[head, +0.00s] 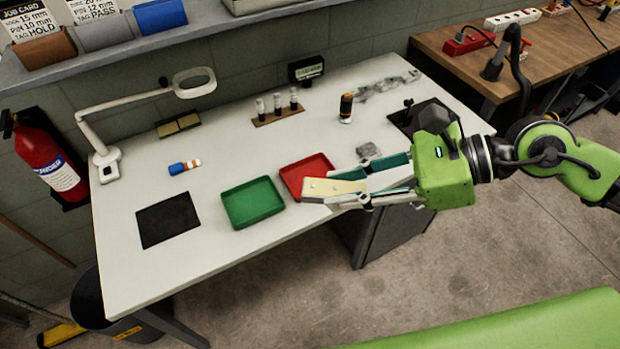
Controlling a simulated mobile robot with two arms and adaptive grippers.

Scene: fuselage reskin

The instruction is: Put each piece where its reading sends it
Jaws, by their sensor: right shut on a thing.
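The piece is above the table's front edge, partly in front of the red tray (303,163). The green tray (252,204) lies left of it; both trays look empty where visible. A small display (306,69) stands at the back, its text too small to read. My left gripper is out of view.
On the white table (225,130) are a magnifier lamp (194,83), a rack (278,117) of upright pins, an orange-black tool (346,108), a blue-orange item (185,167) and a black mat (168,220). Clear wrapping (385,88) lies at back right. The left middle is mostly free.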

